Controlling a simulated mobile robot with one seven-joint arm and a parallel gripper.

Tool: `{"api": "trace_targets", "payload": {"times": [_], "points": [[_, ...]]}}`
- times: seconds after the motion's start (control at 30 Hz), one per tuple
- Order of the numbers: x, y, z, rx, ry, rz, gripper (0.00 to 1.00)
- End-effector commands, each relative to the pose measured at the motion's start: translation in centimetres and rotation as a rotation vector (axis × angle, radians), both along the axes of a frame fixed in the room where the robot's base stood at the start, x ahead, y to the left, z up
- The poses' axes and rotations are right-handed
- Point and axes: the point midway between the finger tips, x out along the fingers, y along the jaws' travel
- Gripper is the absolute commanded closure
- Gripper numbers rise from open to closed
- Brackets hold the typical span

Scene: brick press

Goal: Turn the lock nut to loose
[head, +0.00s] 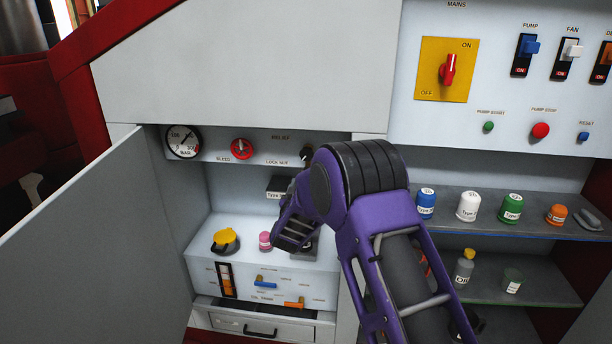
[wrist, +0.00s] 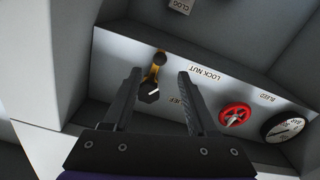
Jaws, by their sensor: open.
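The lock nut shows in the wrist view as a small yellow lever (wrist: 155,70) with a black ball at its end, beside the LOCK NUT label. It sits against a black relief knob (wrist: 149,93) with a white pointer mark. My gripper (wrist: 159,74) is open, one finger on each side of the lever and knob, with nothing held. Whether a finger touches the lever cannot be told. In the head view, the knob (head: 305,154) shows at the panel's right end; my arm hides the gripper fingers.
A red bleed wheel (wrist: 235,115) and a pressure gauge (wrist: 287,127) are on the same panel. An open cabinet door (head: 95,235) stands at the left. Below are a yellow-capped filler (head: 225,240) and a pink cap (head: 265,240). Shelves with jars are at right.

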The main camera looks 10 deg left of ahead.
Motion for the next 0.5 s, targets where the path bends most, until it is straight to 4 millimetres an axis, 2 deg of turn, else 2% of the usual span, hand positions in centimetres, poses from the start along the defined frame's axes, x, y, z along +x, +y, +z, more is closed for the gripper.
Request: {"api": "trace_targets", "payload": {"times": [0.03,0.2,0.5], "points": [[1.0,-0.1,-0.1,0.002,-0.002,-0.003,0.42],[3.6,-0.1,-0.1,0.001,-0.001,-0.001,0.42],[5.6,-0.2,0.1,0.001,-0.001,0.000,0.42]]}}
